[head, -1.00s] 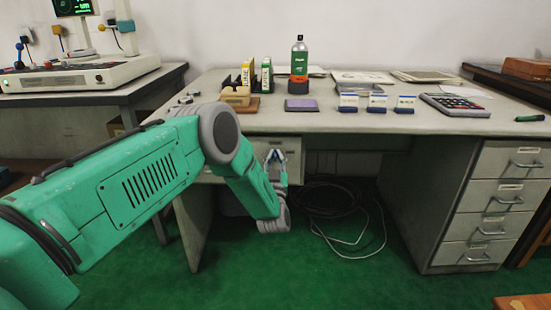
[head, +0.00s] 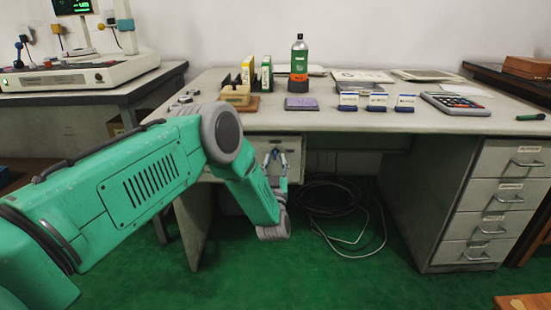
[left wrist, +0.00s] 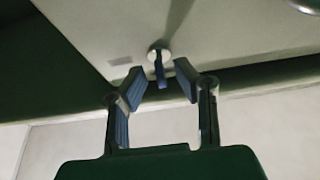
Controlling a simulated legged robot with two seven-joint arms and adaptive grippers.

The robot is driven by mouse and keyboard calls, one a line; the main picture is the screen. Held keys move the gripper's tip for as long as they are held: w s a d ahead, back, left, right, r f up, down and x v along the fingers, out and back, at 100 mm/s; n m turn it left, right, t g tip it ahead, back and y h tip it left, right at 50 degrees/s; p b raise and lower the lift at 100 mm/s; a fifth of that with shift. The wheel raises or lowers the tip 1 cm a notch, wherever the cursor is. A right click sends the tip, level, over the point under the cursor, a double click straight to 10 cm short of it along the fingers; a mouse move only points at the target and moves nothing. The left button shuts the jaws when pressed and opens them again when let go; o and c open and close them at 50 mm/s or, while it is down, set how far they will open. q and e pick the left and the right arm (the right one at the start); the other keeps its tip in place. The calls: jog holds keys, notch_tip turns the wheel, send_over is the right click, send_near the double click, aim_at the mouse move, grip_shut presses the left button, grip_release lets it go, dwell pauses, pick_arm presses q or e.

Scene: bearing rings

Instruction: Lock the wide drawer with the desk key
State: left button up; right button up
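The wide drawer (head: 293,148) is the pale front under the left part of the desktop, partly hidden behind my left arm. In the left wrist view its pale front (left wrist: 85,25) fills the upper part and has a round silver lock (left wrist: 159,47). The desk key (left wrist: 159,70), with a blue head, sticks out of this lock. My left gripper (head: 274,156) is at the drawer front. In the left wrist view its two blue-padded fingers (left wrist: 161,84) are apart, one on each side of the key, with visible gaps. My right gripper is not in view.
The desktop (head: 350,122) above holds a green bottle (head: 299,62), a purple pad (head: 301,104), small blue-and-white boxes and a calculator (head: 455,103). A drawer pedestal (head: 490,205) stands right. Cables (head: 335,205) lie on the green floor below.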

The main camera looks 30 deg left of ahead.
pick_arm(q)
jog(key=v, duration=1)
jog(key=shift+f, duration=0.2)
jog(key=s+d+f+m+g+h, duration=0.35)
jog(key=s+f+h, duration=0.2)
jog(key=f, duration=0.25)
jog(key=s+d+f+m+g+h, duration=0.2)
jog(key=s+d+f+g+h, duration=0.25)
jog(key=s+f, duration=0.3)
jog(key=s+d+f+m+g+h, duration=0.15)
jog(key=s+f+g, duration=0.25)
jog(key=s, duration=0.6)
jog(key=s+r+g, duration=0.2)
jog(key=s+g, duration=0.5)
jog(key=s, duration=1)
notch_tip(320, 180, up, 16)
jog(key=p, duration=1.7)
jog(key=shift+w+r+t, duration=0.2)
jog(key=shift+t, duration=0.1)
jog(key=shift+a, duration=0.15)
